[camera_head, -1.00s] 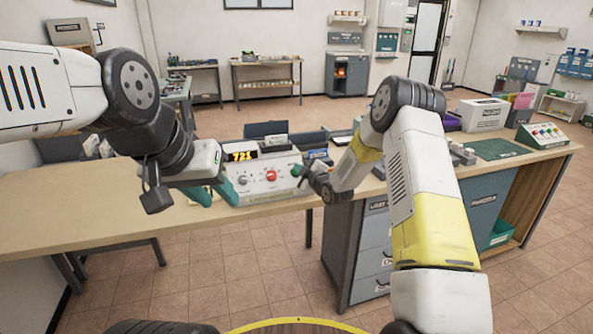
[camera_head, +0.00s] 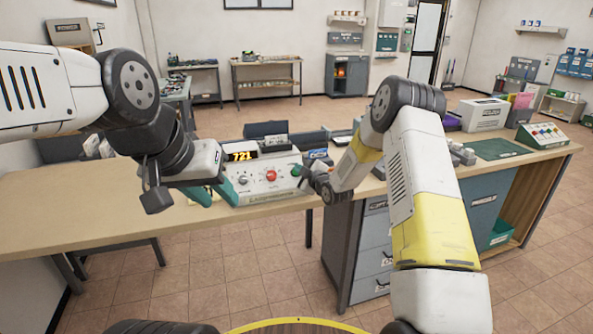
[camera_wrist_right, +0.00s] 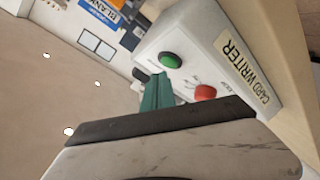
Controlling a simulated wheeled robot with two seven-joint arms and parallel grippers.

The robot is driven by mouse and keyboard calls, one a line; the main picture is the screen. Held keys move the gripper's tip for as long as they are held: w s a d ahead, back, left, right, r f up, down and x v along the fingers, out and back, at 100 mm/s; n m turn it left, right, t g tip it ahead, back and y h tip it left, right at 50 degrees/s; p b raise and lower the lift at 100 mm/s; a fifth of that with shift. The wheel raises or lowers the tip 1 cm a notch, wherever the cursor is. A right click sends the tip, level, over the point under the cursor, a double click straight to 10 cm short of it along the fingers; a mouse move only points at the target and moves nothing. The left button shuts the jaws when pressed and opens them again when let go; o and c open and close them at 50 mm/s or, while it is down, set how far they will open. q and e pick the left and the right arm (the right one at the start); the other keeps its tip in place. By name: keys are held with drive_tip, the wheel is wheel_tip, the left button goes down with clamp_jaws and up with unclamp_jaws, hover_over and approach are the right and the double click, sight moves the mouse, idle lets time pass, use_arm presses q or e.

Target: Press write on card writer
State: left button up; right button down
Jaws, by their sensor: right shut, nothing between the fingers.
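The card writer (camera_head: 257,190) is a white box on the table with a lit orange display reading 721, a red knob or button (camera_head: 272,176) and a green button (camera_head: 296,170). In the right wrist view its "CARD WRITER" label (camera_wrist_right: 246,72), green button (camera_wrist_right: 171,60) and red button (camera_wrist_right: 205,92) show close up. My right gripper (camera_wrist_right: 158,90) is shut and empty, its teal tips just beside the green button; I cannot tell whether they touch. My left gripper (camera_head: 213,193) is open and empty at the card writer's left front corner.
The table's left part (camera_head: 90,205) is clear. Drawers (camera_head: 365,245) lie under the table to the right. A white box (camera_head: 484,115) and green mat (camera_head: 499,149) are further right.

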drive_tip(key=shift+f, duration=0.1)
drive_tip(key=shift+w+a+f, duration=0.1)
drive_tip(key=shift+w+f, duration=0.15)
drive_tip(key=shift+w+f, duration=0.15)
drive_tip(key=shift+f, duration=0.15)
idle(0.9)
drive_tip(key=shift+r, duration=0.1)
drive_tip(key=shift+s+r, duration=0.4)
drive_tip(key=shift+r, duration=0.15)
drive_tip(key=shift+s+d+r, duration=0.2)
drive_tip(key=shift+s+r, duration=0.25)
drive_tip(key=shift+r, duration=0.25)
drive_tip(key=shift+s+d+r, duration=0.15)
drive_tip(key=shift+s+r, duration=0.3)
drive_tip(key=shift+r, duration=0.25)
drive_tip(key=shift+s+d+r, duration=0.2)
drive_tip(key=shift+s+r, duration=0.25)
drive_tip(key=shift+r, duration=0.25)
